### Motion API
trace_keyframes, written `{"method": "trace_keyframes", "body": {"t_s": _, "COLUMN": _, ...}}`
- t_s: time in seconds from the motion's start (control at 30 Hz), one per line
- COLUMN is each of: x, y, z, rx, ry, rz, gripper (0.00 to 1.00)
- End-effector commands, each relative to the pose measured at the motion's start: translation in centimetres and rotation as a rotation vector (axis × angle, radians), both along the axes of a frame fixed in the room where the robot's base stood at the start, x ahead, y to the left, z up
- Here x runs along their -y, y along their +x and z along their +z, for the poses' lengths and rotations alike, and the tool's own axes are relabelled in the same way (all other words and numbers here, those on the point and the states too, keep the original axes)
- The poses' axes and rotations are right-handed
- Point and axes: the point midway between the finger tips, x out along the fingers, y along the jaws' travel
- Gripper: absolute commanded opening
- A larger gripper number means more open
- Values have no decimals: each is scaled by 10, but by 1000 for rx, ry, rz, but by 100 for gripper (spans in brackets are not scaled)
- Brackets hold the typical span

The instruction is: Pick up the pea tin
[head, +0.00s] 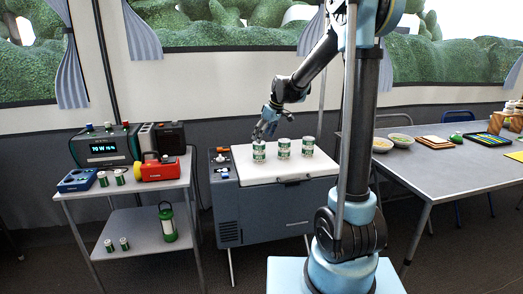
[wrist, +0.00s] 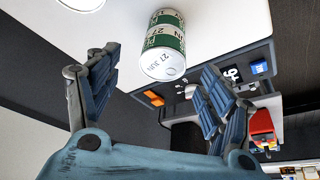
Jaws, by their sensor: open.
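Three green-and-white tins stand in a row on the white top (head: 240,172) of a grey cabinet: a left tin (head: 259,152), a middle tin (head: 283,149) and a right tin (head: 307,147). Their labels are too small to read in the head view, so I cannot tell which is the pea tin. My gripper (head: 266,132) is just above the left tin, pointing down. In the wrist view my gripper (wrist: 157,72) is open and empty. A tin (wrist: 165,42) with "27 JUN" on its lid shows beyond and between the fingers, apart from them.
Part of another tin (wrist: 82,4) shows at the top edge of the wrist view. A side table (head: 130,186) at left holds a radio, a red lamp and small cylinders, with a green lantern (head: 167,222) below. A long table (head: 420,170) with bowls stands at right.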

Motion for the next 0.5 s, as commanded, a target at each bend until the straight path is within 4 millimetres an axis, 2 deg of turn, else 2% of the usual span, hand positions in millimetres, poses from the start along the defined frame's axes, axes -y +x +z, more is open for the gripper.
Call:
{"method": "trace_keyframes", "body": {"t_s": 0.27, "x": -7, "y": 3, "z": -16, "rx": 0, "ry": 0, "rz": 2, "gripper": 74}}
{"method": "trace_keyframes", "body": {"t_s": 0.5, "x": -18, "y": 11, "z": -41, "rx": 0, "ry": 0, "rz": 2, "gripper": 74}}
